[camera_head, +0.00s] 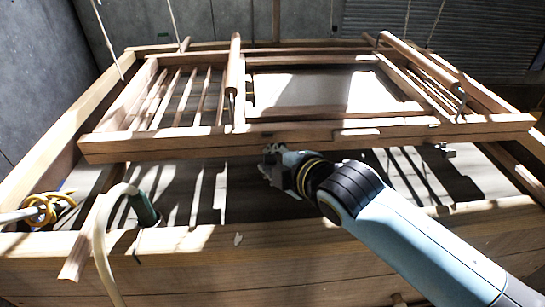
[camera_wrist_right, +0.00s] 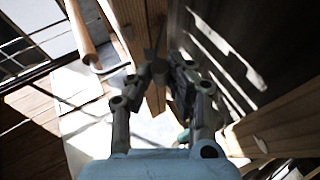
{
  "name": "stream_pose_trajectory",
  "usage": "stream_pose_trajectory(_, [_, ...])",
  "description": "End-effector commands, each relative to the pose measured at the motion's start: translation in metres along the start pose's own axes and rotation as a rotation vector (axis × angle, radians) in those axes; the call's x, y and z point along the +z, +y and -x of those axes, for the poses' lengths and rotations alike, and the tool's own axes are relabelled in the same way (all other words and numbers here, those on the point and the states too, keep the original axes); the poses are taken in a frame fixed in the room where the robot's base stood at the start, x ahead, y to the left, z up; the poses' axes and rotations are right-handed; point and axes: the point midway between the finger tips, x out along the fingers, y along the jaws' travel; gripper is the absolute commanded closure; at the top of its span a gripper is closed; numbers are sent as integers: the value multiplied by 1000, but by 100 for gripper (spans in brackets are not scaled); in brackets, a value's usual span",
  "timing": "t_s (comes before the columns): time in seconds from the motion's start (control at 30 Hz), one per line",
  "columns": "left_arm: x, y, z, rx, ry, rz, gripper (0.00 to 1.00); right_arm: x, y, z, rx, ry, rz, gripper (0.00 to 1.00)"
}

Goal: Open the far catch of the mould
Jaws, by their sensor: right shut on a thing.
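The mould (camera_head: 300,136) is a wooden frame hung on ropes, with a barred part at each side and a pale sheet in the middle. My right gripper (camera_head: 270,163) is at the underside of the mould's front rail, left of its middle. In the right wrist view my right gripper (camera_wrist_right: 158,75) is shut on a small dark piece (camera_wrist_right: 158,66) at the wooden rail, which looks like a catch; the fingers mostly hide it. A similar small metal piece (camera_head: 446,150) hangs under the same rail at the right. My left gripper is not in view.
A wooden vat with a thick front rim (camera_head: 300,232) lies below the mould. A pale hose (camera_head: 100,240) with a dark green end (camera_head: 145,209) hangs over this rim at the left. A yellow coil (camera_head: 45,209) is at the far left. Strong light and shadow stripes blur the details.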

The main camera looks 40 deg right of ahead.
Motion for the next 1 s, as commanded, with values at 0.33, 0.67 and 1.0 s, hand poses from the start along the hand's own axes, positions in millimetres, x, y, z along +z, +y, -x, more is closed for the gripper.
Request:
stream_pose_trajectory(0.33, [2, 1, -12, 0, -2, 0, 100, 0, -18, 0, 68, -1, 28, 100])
stream_pose_trajectory(0.67, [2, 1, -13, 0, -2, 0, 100, 1, -23, 0, 64, -2, 27, 100])
stream_pose_trajectory(1.0, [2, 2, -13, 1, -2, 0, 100, 1, -23, 0, 62, -3, 27, 78])
